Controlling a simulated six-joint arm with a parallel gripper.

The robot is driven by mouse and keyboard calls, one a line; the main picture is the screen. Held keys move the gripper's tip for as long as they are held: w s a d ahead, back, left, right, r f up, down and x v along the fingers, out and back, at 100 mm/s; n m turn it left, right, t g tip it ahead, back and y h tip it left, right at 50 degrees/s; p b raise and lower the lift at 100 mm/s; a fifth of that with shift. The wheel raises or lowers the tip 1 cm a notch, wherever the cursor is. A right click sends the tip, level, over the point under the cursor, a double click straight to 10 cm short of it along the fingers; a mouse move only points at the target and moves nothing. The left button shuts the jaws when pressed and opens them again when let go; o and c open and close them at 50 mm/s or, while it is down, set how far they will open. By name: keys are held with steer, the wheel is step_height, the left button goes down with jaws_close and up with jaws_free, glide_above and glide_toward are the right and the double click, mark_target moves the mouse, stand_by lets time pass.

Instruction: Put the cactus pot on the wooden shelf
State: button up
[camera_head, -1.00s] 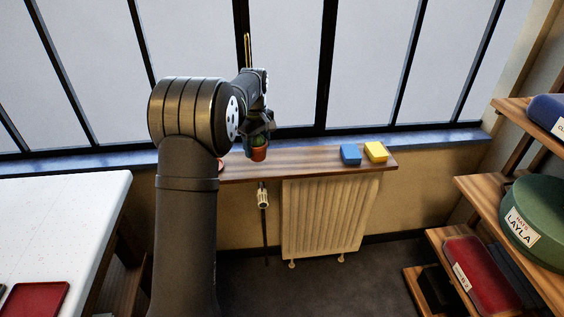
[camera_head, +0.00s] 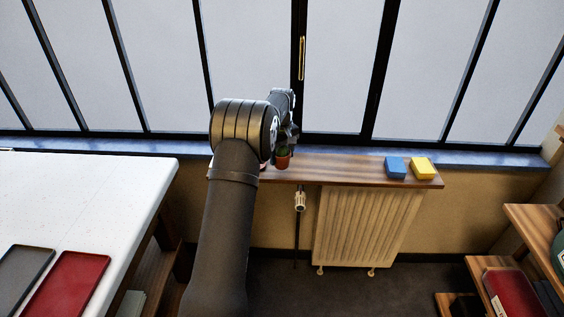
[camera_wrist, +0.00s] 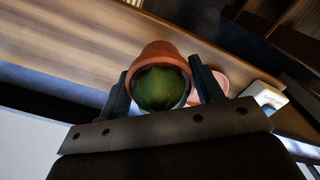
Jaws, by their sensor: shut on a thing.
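The cactus pot is a small terracotta pot (camera_head: 283,162) with a round green cactus. In the wrist view the pot (camera_wrist: 158,50) and cactus (camera_wrist: 160,88) sit between the two fingers. My gripper (camera_head: 288,148) is shut on the pot, which shows above the left part of the wooden shelf (camera_head: 340,168). The shelf's wood grain also fills the upper left of the wrist view (camera_wrist: 60,50). I cannot tell whether the pot's base touches the shelf. My arm hides part of the shelf's left end.
A pink object (camera_wrist: 222,82) is close beside the pot, partly hidden by a finger. A blue block (camera_head: 395,168) and a yellow block (camera_head: 423,168) sit at the shelf's right end. The shelf's middle is clear. A window stands behind; a radiator (camera_head: 365,228) is below.

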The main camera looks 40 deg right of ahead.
mark_target(282, 162)
steer(key=shift+f, duration=1.6)
steer(key=shift+f, duration=0.15)
steer(key=o, duration=1.1)
step_height(282, 162, up, 12)
steer(key=shift+r, duration=0.2)
